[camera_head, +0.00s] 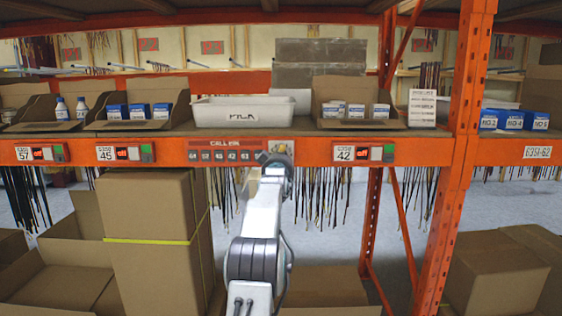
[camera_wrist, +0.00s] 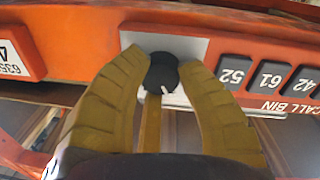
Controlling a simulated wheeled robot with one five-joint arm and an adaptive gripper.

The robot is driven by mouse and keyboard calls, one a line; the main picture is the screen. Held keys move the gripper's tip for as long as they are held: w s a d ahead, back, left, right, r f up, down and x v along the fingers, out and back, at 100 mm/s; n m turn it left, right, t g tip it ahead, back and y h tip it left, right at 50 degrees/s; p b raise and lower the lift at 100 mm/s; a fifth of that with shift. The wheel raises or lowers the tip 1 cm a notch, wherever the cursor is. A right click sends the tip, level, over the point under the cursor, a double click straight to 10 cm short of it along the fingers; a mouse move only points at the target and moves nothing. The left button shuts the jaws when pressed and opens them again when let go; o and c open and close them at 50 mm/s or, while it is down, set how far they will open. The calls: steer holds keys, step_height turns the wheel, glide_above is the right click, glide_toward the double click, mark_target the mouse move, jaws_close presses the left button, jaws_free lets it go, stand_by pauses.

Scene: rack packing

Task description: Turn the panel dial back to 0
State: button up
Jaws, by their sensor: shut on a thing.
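The panel dial (camera_wrist: 161,77) is a round black knob on a light plate in the wrist view. It carries a white pointer mark at its lower edge in that picture. Any scale around the dial cannot be read.
The orange beam (camera_head: 80,153) also carries number tags with red displays and green buttons. Above it the shelf holds a white bin (camera_head: 243,112), small blue-and-white boxes and bottles. Cardboard boxes (camera_head: 150,235) stand below. An orange upright (camera_head: 455,150) is to the right.

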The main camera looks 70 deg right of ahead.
steer(key=shift+n, duration=0.8)
steer(key=shift+w, duration=0.1)
steer(key=o, duration=1.2)
steer(key=shift+o, duration=0.2)
steer(key=v, duration=1.2)
steer(key=shift+f, duration=0.15)
